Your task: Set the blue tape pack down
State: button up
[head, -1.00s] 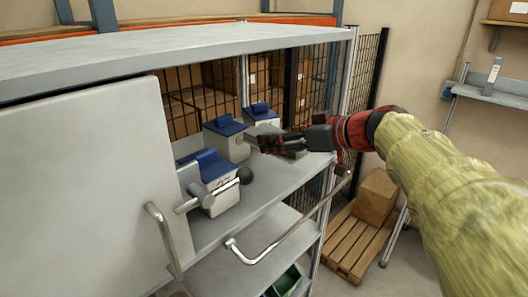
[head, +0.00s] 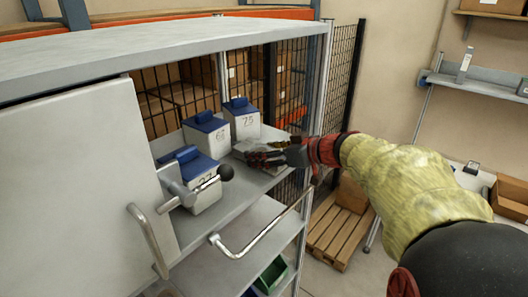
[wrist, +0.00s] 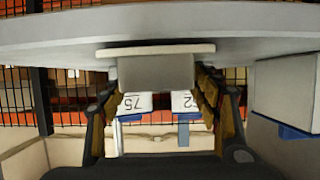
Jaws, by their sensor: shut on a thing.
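My gripper (head: 268,157) is at the right end of the upper shelf (head: 226,206), low over it, beside the blue-lidded box marked 75 (head: 243,120). In the wrist view the fingers (wrist: 158,100) are shut on a plain grey block with a pale flat plate, which I take as the tape pack (wrist: 155,73). No blue shows on it. The wrist picture is upside down, with the shelf surface at the top close to the plate. I cannot tell whether they touch.
Two more white boxes with blue lids stand on this shelf, one in the middle (head: 206,135) and one nearer (head: 200,190). A curved rail (head: 265,232) runs along the front. A mesh fence stands behind.

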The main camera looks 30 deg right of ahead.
jog(key=shift+f, duration=0.15)
jog(key=o, duration=1.3)
jog(key=b+v, duration=0.1)
jog(key=v, duration=1.1)
jog(key=shift+w, duration=0.1)
